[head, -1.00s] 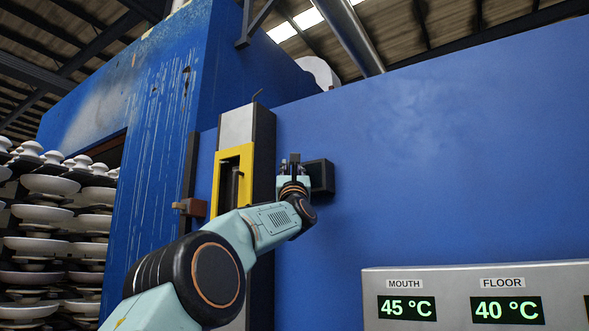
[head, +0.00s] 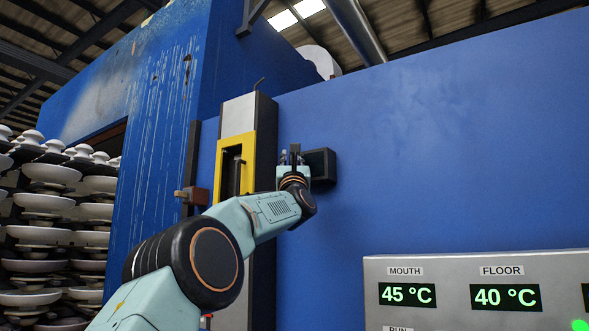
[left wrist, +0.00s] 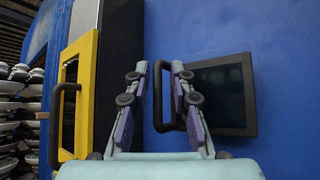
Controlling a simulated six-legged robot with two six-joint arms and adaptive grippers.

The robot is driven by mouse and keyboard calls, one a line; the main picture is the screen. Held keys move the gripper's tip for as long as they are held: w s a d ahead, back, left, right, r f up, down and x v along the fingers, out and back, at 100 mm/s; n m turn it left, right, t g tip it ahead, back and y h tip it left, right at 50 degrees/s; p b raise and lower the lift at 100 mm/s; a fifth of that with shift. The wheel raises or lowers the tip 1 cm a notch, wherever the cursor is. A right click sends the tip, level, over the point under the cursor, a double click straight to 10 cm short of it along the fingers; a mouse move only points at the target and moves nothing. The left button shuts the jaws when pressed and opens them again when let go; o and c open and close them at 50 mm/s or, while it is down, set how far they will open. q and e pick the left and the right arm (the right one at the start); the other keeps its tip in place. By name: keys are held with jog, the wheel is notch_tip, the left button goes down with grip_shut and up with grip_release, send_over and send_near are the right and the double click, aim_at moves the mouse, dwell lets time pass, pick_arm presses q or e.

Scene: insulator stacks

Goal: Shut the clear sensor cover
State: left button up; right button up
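A black-framed box with a dark, glassy front (head: 322,167) sits on the blue wall; I take it for the sensor cover. In the left wrist view its front (left wrist: 222,95) is right of my fingers. A black D-shaped handle (left wrist: 157,98) stands out from its left side. My left gripper (left wrist: 158,68) is open, with the handle's upright bar between its two fingers and gaps showing on both sides. In the head view the left gripper (head: 294,153) is at the box's left edge and hides part of it. I cannot tell how far the cover stands open. My right gripper is not in view.
A yellow frame (head: 249,145) with a black handle (left wrist: 57,125) stands left of the gripper. A grey panel (head: 460,262) with temperature readouts is at lower right. Stacked white insulators (head: 45,205) are at far left. The blue wall (head: 450,150) right of the box is bare.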

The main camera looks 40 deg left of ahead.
pick_arm(q)
jog(key=shift+s+a+f, duration=0.1)
jog(key=shift+a+f, duration=0.05)
jog(key=shift+f, duration=0.4)
jog(key=v, duration=1.1)
jog(key=shift+d+r, duration=0.2)
jog(key=shift+d, duration=0.15)
jog(key=shift+a, duration=0.1)
jog(key=shift+s+d, duration=0.1)
jog(key=shift+d, duration=0.1)
